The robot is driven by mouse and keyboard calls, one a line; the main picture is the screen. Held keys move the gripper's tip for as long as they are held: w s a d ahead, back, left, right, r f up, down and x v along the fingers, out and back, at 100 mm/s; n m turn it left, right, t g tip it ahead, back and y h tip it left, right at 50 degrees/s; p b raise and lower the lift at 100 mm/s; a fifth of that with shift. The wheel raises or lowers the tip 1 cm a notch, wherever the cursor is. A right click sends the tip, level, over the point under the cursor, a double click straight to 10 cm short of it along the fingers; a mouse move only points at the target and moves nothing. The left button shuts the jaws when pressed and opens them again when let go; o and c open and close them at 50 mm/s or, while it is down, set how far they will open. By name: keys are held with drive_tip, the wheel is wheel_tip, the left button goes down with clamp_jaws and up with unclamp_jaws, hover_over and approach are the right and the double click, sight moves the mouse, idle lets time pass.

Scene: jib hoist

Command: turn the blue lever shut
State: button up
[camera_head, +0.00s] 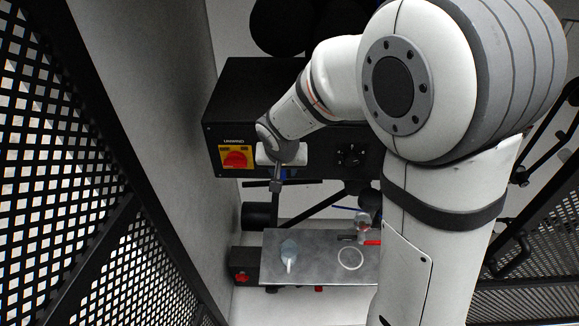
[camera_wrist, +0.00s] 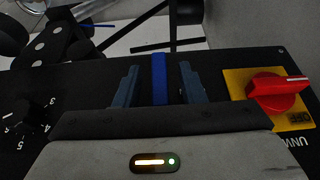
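The blue lever (camera_wrist: 160,78) shows as an upright blue bar in the wrist view, in front of the black control box (camera_wrist: 230,62). My gripper (camera_wrist: 159,84) is open, with one finger on each side of the lever and a gap between the lever and each finger. In the head view my gripper (camera_head: 277,182) is at the front of the black box (camera_head: 295,105), between the red switch and the black dial. There the wrist and fingers hide most of the lever. The lever's lower part is hidden by the gripper body in the wrist view.
A red rotary switch on a yellow plate (camera_head: 236,157) is left of my gripper. A black dial (camera_head: 351,155) is to its right. Below, a grey metal plate (camera_head: 320,270) carries a white ring (camera_head: 350,258) and small items. Mesh fencing (camera_head: 60,130) stands at left.

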clamp_jaws()
idle(0.4)
